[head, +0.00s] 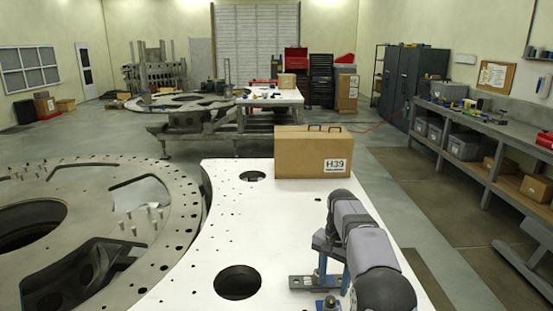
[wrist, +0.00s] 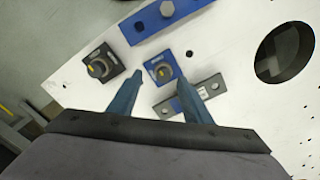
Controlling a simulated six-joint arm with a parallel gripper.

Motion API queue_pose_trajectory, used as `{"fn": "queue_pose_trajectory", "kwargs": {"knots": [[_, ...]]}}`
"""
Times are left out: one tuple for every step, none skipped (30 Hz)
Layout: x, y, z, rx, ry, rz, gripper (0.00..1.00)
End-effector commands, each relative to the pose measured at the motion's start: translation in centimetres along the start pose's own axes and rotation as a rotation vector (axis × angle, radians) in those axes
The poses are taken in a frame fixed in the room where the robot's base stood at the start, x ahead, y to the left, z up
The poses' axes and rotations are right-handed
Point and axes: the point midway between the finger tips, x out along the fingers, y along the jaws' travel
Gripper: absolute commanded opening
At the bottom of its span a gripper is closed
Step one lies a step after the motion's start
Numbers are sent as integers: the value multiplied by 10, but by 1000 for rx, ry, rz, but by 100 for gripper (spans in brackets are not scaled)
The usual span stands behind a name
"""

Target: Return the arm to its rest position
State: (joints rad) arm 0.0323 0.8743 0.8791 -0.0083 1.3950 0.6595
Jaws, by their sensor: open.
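My gripper (wrist: 160,82) is open, with its two blue fingers apart and nothing between them. In the head view my gripper (head: 334,272) hangs from my arm at the lower right, low over the white plate (head: 190,285). In the wrist view a blue square block with a round knob (wrist: 162,70) lies just beyond the fingertips. A grey bar with holes (wrist: 210,91) lies partly behind the right finger. Whether the fingers touch either part I cannot tell.
In the wrist view a black block with a knob (wrist: 99,66) and a blue bar (wrist: 168,17) lie on the white plate. A cardboard box (head: 300,155) labelled H39 stands at its far end. A large holed turret ring (head: 175,235) lies to the left.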

Motion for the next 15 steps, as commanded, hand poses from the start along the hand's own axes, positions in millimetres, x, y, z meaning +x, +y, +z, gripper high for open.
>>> {"fn": "queue_pose_trajectory", "kwargs": {"knots": [[-4,5,8,-29,0,0,45],[-5,8,13,-49,-1,0,45],[-7,12,20,-74,0,-1,45],[-8,15,25,-94,1,-2,45],[-8,19,31,-114,0,-2,45],[-9,24,38,-140,1,-3,45],[-9,28,44,-160,2,-4,45],[-9,32,50,-179,2,-3,45],[-9,38,59,-205,2,-4,45],[-9,43,65,-225,3,-5,45],[-8,48,72,-244,2,-5,45],[-8,54,82,-270,3,-5,45],[-7,59,88,-290,4,-6,45],[-6,65,96,-309,3,-6,45],[-4,72,106,-335,3,-6,45]]}}
